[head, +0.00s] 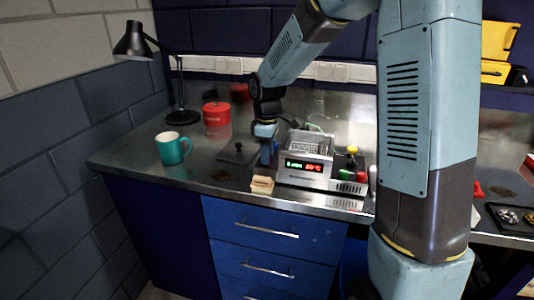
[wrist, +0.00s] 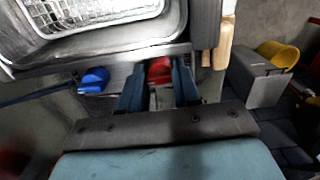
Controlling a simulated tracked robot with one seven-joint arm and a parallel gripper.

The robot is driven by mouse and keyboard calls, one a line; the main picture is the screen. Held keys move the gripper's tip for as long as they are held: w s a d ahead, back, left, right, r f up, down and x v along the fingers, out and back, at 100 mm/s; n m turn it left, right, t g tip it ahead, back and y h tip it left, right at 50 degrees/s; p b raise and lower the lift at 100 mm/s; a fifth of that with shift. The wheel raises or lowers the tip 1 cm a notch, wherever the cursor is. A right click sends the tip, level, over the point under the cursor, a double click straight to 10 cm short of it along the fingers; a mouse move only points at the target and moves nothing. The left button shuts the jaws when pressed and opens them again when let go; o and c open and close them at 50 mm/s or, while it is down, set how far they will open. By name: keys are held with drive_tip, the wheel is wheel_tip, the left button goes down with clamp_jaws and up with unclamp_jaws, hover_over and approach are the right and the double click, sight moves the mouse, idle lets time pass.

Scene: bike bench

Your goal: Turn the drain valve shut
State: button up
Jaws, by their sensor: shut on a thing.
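The grey cleaner (head: 305,160), with a lit red and green display, stands on the steel bench. Its wire basket (wrist: 85,10) fills the top left of the wrist view. A red handle (wrist: 159,71), apparently the drain valve, shows at the side of the cleaner. My gripper (wrist: 159,84) is shut on this red handle, with one finger on each side of it. In the head view my gripper (head: 267,160) points down at the cleaner's left side and hides the handle. A blue knob (wrist: 95,80) sits to the left of the fingers, apart from them.
A wooden block (head: 262,185) lies close in front of my gripper near the bench edge. A dark plate (head: 236,153), a teal mug (head: 170,149), a red tin (head: 216,115) and a lamp (head: 178,116) stand to the left.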

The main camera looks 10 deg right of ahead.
drive_tip(key=o, duration=0.8)
drive_tip(key=shift+c, duration=0.2)
wheel_tip(320, 180, up, 14)
drive_tip(key=shift+f, duration=0.1)
drive_tip(key=s+d+r+m+t, duration=0.1)
drive_tip(key=s+d+m, duration=0.3)
drive_tip(key=s, duration=0.5)
drive_tip(key=s+d+r+m+t, duration=0.1)
drive_tip(key=s+d+m, duration=0.3)
drive_tip(key=s, duration=0.4)
drive_tip(key=s+d+r+m+t, duration=0.1)
drive_tip(key=s+d+m+t, duration=0.2)
drive_tip(key=s, duration=0.6)
drive_tip(key=d+m, duration=0.2)
drive_tip(key=shift+s+r+m+t, duration=0.2)
drive_tip(key=shift+s+m+t, duration=0.1)
drive_tip(key=shift+s, duration=0.05)
